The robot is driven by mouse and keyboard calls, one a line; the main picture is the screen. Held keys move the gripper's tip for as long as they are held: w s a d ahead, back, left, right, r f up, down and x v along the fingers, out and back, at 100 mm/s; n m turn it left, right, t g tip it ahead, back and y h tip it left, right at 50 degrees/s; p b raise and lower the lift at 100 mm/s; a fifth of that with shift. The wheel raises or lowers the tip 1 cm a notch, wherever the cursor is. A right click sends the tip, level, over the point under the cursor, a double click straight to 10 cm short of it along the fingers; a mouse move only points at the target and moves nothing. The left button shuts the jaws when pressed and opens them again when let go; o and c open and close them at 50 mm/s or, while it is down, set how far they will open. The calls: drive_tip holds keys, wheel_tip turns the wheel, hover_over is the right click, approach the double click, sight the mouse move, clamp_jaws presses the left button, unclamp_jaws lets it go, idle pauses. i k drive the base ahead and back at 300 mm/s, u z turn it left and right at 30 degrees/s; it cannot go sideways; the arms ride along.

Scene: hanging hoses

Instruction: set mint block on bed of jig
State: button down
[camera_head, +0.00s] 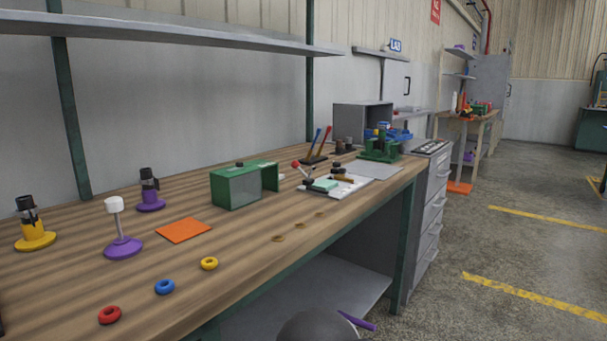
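A small flat mint block (323,185) lies at the near left part of a pale grey-white jig (352,187) on the workbench. From this distance I cannot tell whether it rests flat on the jig's bed or on its edge. A clamp lever with a red knob (296,164) rises at the jig's far left side, and dark parts stand near the block. My gripper cannot be made out in this view. A dark grey rounded shape at the bottom edge may be part of my own body.
A green box (237,187) stands left of the jig. An orange mat (184,230), coloured rings (165,287) and stands (123,246) occupy the bench's left part. A green fixture (380,148) stands behind the jig on the right. A shelf (190,32) overhangs the bench's back.

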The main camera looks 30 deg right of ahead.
sight(325, 185)
drive_tip(key=z, duration=0.5)
drive_tip(key=k, duration=1.15)
drive_tip(key=z, duration=1.2)
drive_tip(key=i, duration=2)
drive_tip(key=u, duration=0.5)
